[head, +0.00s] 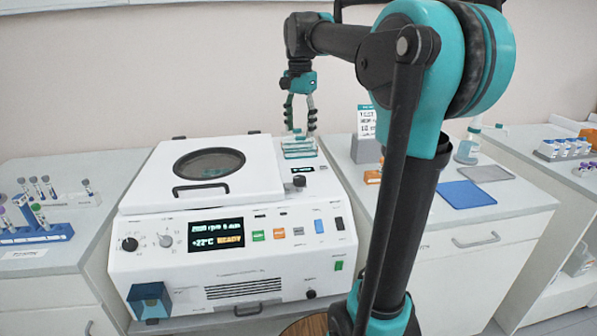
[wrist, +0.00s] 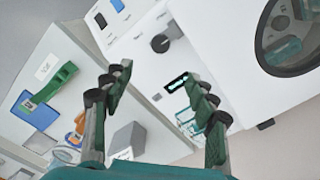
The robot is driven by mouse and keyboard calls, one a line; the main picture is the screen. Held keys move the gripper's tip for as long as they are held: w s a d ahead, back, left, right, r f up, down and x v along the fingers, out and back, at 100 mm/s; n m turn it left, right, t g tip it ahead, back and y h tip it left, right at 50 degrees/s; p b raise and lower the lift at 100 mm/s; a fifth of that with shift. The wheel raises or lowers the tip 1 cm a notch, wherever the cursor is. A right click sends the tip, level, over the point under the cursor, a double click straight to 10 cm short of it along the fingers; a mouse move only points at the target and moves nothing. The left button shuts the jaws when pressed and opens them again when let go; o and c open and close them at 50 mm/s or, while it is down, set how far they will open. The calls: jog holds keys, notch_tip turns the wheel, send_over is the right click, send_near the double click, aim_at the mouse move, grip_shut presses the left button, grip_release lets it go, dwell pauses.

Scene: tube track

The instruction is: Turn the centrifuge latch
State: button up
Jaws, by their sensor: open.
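The white centrifuge (head: 205,218) stands on the bench with its lid (head: 250,183) down. A dark knob (head: 299,181), which looks like the latch, is on its top deck, right of the lid. In the wrist view the knob (wrist: 160,43) is beyond my fingertips, with nothing touching it. My gripper (head: 300,128) is open and empty above the deck's back right corner, pointing down, behind the knob. In the wrist view its two dark green fingers (wrist: 158,88) are spread apart.
A clear teal-edged rack (head: 299,151) sits close below my fingers. Tube racks (head: 38,235) stand on the left bench. A sign stand (head: 366,148), blue mat (head: 462,194) and grey tray (head: 486,173) are on the right bench. The lid has a dark handle (head: 201,189).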

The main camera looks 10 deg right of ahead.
aim_at(299, 178)
notch_tip(299, 178, down, 17)
jog(key=shift+w+r, duration=0.1)
jog(key=shift+w, duration=0.05)
dwell(0.5)
jog(key=c, duration=1.2)
